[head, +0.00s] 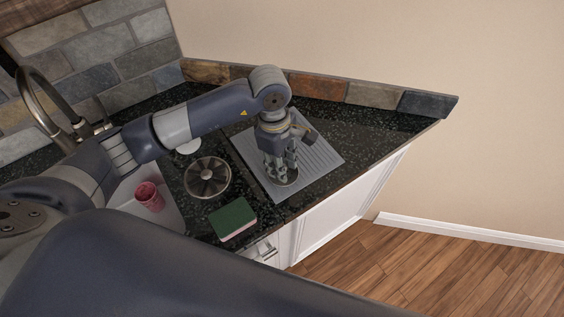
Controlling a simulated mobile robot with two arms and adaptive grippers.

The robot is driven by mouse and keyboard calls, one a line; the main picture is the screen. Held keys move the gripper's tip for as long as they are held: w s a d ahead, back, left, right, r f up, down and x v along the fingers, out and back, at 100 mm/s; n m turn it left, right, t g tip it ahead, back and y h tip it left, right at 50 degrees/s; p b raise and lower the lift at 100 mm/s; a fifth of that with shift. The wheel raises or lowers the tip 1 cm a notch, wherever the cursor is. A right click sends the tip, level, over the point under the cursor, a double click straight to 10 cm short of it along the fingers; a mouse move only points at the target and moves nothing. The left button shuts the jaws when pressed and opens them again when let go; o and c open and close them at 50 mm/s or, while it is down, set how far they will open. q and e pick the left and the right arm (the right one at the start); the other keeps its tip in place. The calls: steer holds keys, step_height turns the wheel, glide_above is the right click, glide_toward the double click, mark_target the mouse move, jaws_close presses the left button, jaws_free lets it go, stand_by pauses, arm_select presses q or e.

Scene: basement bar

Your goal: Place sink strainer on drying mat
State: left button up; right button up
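The grey ribbed drying mat (316,160) lies on the dark counter. My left gripper (281,172) points down over the front part of the mat, with its fingers low. A small round metallic piece, which looks like the sink strainer (287,182), shows at the fingertips, over the mat. The fingers partly hide it. I cannot tell whether they grip it or whether it touches the mat. My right gripper is not in view.
A round slotted metal disc (208,178) and a green-and-pink sponge (232,219) lie left of the mat. A red cup (150,196) stands in the white sink, near the faucet (45,103). A white round item (188,146) is partly hidden. The counter's right end is clear.

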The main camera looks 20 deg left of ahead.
arm_select(q)
steer(key=shift+r, duration=0.1)
steer(key=shift+r+p, duration=0.15)
steer(key=shift+p, duration=0.15)
step_height(320, 180, up, 12)
steer(key=a+b, duration=0.1)
steer(key=b, duration=0.3)
steer(key=shift+w+a, duration=0.15)
